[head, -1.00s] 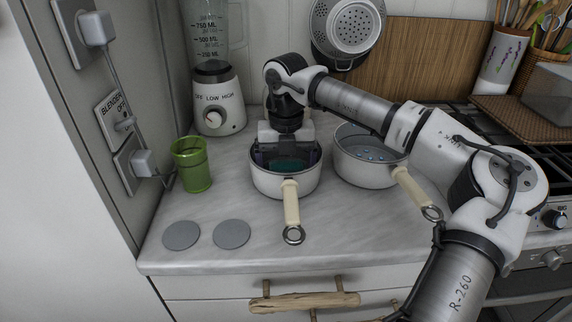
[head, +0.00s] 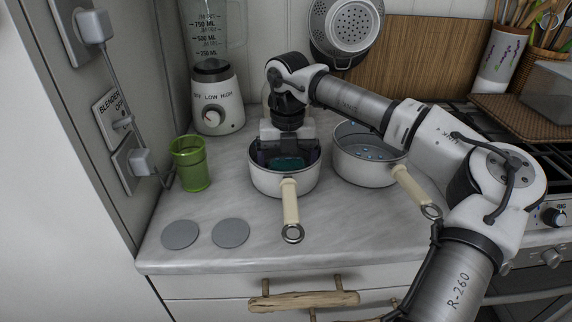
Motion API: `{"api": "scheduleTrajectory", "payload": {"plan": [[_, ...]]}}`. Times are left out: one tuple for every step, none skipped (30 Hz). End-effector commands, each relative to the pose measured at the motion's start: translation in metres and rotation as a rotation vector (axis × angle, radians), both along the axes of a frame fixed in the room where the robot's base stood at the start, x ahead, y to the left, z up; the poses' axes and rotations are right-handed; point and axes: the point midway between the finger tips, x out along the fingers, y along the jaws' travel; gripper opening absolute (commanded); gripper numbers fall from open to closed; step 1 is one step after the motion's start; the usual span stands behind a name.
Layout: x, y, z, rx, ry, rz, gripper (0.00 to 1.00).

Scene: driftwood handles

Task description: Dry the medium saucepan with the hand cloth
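Two white saucepans with cream handles stand on the counter. My gripper (head: 287,153) points down inside the left saucepan (head: 284,184). A dark teal cloth (head: 287,163) shows between its fingers, low in that pan; the fingertips are partly hidden by the pan's rim and shadow. The cloth appears held by the gripper and close to the pan's inside; whether it touches the bottom I cannot tell. The right saucepan (head: 364,173) is slightly larger and has several bluish drops inside. Which of the two is the medium one I cannot tell from this view alone.
A green cup (head: 190,164) and a blender (head: 215,100) stand to the left. Two grey discs (head: 231,233) lie at the front left. A colander (head: 347,27) hangs behind, by a wooden board (head: 418,65). The stove is at the right. The front counter is mostly clear.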

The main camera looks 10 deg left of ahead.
Motion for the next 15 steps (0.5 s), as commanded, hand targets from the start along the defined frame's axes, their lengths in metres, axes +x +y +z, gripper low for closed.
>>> {"api": "scheduleTrajectory", "payload": {"plan": [[0.0012,0.0020,0.0008,0.000,0.000,0.001,0.72],[0.0018,0.0028,0.0007,0.000,0.000,0.001,0.72],[0.0020,0.0038,0.0000,0.000,0.000,0.002,0.72],[0.0021,0.0046,-0.0008,0.000,0.000,0.002,0.72],[0.0021,0.0055,-0.0015,0.000,0.000,0.002,0.72],[0.0021,0.0069,-0.0020,0.000,0.000,0.002,0.72],[0.0018,0.0076,-0.0018,0.000,0.000,0.002,0.72],[0.0013,0.0083,-0.0012,0.000,0.000,0.002,0.72],[0.0003,0.0091,-0.0005,-0.001,0.000,0.002,0.72],[-0.0005,0.0099,-0.0001,-0.001,0.000,0.002,0.72],[-0.0014,0.0104,-0.0001,-0.001,0.000,0.002,0.72],[-0.0025,0.0104,-0.0003,-0.001,0.000,0.002,0.72],[-0.0036,0.0104,-0.0005,-0.001,0.000,0.002,0.72],[-0.0047,0.0103,-0.0005,-0.001,0.000,0.001,0.72],[-0.0059,0.0102,-0.0007,-0.001,0.000,0.001,0.72]]}}
